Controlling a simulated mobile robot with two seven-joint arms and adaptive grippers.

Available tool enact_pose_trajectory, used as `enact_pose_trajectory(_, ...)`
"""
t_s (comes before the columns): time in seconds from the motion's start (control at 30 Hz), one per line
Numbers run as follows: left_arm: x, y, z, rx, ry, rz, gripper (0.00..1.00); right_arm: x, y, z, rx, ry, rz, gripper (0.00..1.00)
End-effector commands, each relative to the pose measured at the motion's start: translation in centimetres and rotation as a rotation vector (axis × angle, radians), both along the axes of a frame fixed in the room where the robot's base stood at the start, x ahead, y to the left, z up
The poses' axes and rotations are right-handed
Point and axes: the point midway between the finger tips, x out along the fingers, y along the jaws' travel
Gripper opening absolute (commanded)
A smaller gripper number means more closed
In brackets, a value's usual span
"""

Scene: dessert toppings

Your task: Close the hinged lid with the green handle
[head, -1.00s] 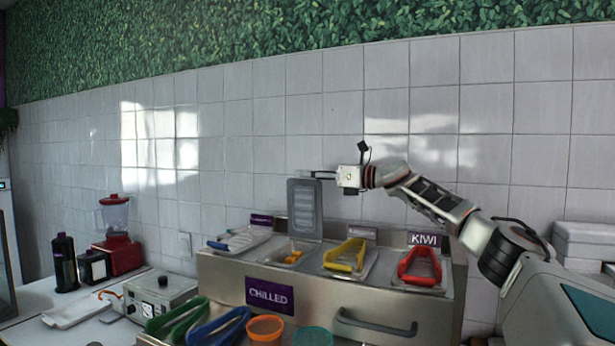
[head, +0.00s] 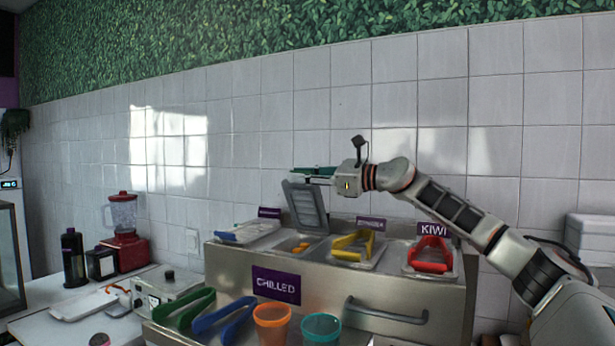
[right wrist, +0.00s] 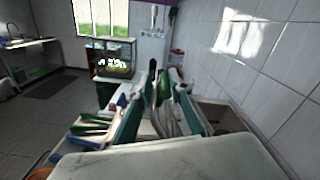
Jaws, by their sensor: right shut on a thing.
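The grey ribbed lid (head: 306,206) stands raised and tilted over an open compartment of the steel chilled counter (head: 236,262). My right gripper (head: 314,174) is at the lid's top edge, its arm reaching in from the right. It is shut on the lid. In the right wrist view, my right gripper's fingers (right wrist: 158,112) are on either side of the ribbed lid (right wrist: 168,121), and green shows between them. The handle itself is hard to tell from the teal on the fingers. My left gripper is in neither view.
Yellow tongs (head: 353,245) and red tongs (head: 431,254) lie on the counter right of the open compartment. Green tongs (head: 184,309), blue tongs (head: 224,316), an orange cup (head: 272,324) and a teal cup (head: 321,329) stand in front. The tiled wall (head: 250,150) is behind.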

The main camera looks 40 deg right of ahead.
Motion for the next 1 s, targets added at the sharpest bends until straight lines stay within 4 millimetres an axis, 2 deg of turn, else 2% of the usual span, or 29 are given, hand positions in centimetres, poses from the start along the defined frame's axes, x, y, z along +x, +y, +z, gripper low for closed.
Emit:
enact_pose_trajectory(0.23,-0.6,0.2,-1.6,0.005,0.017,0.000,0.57,-0.9,1.6,-1.2,-0.101,-0.051,-0.003,0.00)
enact_pose_trajectory(0.83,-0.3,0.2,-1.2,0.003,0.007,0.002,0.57,-1.1,2.1,-1.4,-0.137,-0.071,-0.003,0.00)
enact_pose_trajectory(0.87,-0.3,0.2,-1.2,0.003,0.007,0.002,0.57,-1.1,2.1,-1.4,-0.137,-0.071,-0.003,0.27)
enact_pose_trajectory(0.9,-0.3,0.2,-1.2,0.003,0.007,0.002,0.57,-1.1,2.1,-1.4,-0.137,-0.071,-0.003,0.30)
enact_pose_trajectory(1.0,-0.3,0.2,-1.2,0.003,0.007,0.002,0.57,-1.1,2.2,-1.4,-0.136,-0.070,-0.002,0.30)
